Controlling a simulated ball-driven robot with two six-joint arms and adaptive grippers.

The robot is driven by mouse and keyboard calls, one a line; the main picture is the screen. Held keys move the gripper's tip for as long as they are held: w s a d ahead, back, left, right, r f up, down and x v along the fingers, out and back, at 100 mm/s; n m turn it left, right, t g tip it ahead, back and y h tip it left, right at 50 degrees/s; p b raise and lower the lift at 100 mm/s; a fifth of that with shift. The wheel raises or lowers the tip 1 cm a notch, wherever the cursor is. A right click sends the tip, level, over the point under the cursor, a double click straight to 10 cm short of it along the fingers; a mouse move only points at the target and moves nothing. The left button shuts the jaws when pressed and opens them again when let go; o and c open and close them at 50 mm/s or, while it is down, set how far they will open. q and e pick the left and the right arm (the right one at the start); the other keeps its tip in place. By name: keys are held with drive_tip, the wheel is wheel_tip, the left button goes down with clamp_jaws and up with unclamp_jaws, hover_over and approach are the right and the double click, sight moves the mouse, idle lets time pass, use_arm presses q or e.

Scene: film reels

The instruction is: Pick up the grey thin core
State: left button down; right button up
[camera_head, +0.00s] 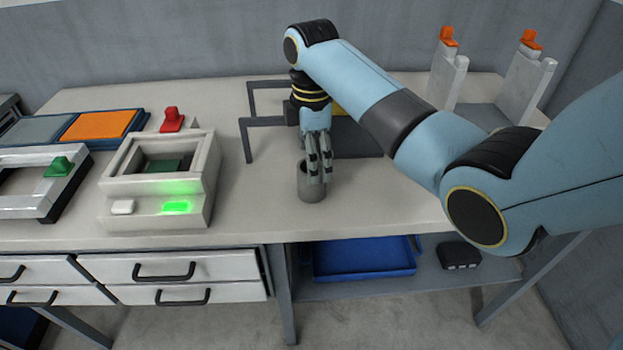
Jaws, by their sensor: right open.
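A grey thin core (311,191), a small upright cylinder, stands on the white table top. My right gripper (318,177) points down at it from above, with its fingers at the core's upper part. The fingers are open and overlap the core's rim in the picture. Whether a finger touches the core or reaches inside it, I cannot tell. The fingers hide part of the core's top. My left gripper is not in view.
A white box with a green light (200,185) stands left of the core. A dark frame with bars (248,140) is just behind the gripper. A white stand with orange tops (452,75) is at the back right. Table in front of the core is clear.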

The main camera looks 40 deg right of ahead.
wheel_tip(320, 180, down, 7)
drive_tip(key=shift+w+f, duration=0.15)
drive_tip(key=shift+c, duration=0.2)
drive_tip(key=c, duration=1.2)
